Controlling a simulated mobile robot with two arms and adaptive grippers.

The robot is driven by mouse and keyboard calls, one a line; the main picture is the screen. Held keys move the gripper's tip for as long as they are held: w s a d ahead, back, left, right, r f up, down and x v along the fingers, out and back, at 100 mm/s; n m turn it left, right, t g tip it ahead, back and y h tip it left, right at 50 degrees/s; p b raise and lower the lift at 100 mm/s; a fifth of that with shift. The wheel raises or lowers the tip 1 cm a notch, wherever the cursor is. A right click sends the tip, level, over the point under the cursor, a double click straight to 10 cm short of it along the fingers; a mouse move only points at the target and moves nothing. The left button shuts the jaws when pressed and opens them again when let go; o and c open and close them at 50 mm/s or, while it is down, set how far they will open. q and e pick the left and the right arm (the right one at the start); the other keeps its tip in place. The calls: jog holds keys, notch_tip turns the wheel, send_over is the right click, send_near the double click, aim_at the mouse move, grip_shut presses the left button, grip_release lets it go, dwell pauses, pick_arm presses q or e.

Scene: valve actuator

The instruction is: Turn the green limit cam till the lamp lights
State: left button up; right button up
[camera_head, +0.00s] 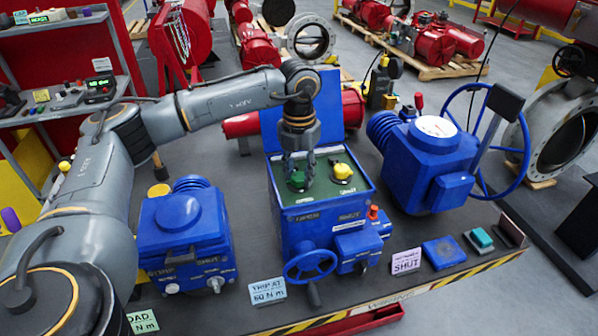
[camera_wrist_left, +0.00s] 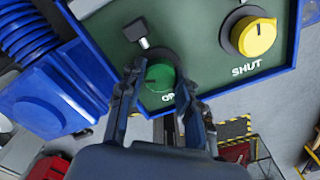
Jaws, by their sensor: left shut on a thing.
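The green limit cam (camera_head: 297,180) is a round knob on the green panel inside the open blue actuator box (camera_head: 325,212). My left gripper (camera_head: 301,170) reaches down over it from above and partly hides it. In the left wrist view the green cam (camera_wrist_left: 158,78) sits between the two fingers, and the gripper is shut on it. A yellow cam (camera_head: 342,171) marked SHUT is beside it and also shows in the left wrist view (camera_wrist_left: 254,36). A small dark switch with a pale block (camera_wrist_left: 142,42) is close to the green cam. I cannot make out a lit lamp.
The box's raised blue lid (camera_head: 338,105) stands behind my gripper. A blue handwheel (camera_head: 310,266) is on the box front. Another blue actuator (camera_head: 185,232) is to the left, and a larger one (camera_head: 428,165) with a big wheel is to the right.

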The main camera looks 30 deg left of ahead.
aim_at(300, 176)
pick_arm(q)
jog(key=shift+f+m+b, duration=0.15)
jog(key=shift+m+b, duration=0.9)
jog(key=shift+m, duration=0.25)
jog(key=m+b, duration=0.2)
jog(key=m, duration=0.1)
jog(key=shift+m, duration=0.3)
jog(key=m+b, duration=0.1)
jog(key=m, duration=0.2)
jog(key=shift+m+b, duration=0.3)
jog(key=shift+d+m+b, duration=0.1)
jog(key=shift+m+b, duration=0.45)
jog(key=shift+m, duration=1.35)
jog(key=o, duration=1.2)
jog(key=shift+c, duration=0.2)
jog(key=shift+r, duration=0.2)
notch_tip(300, 176, up, 12)
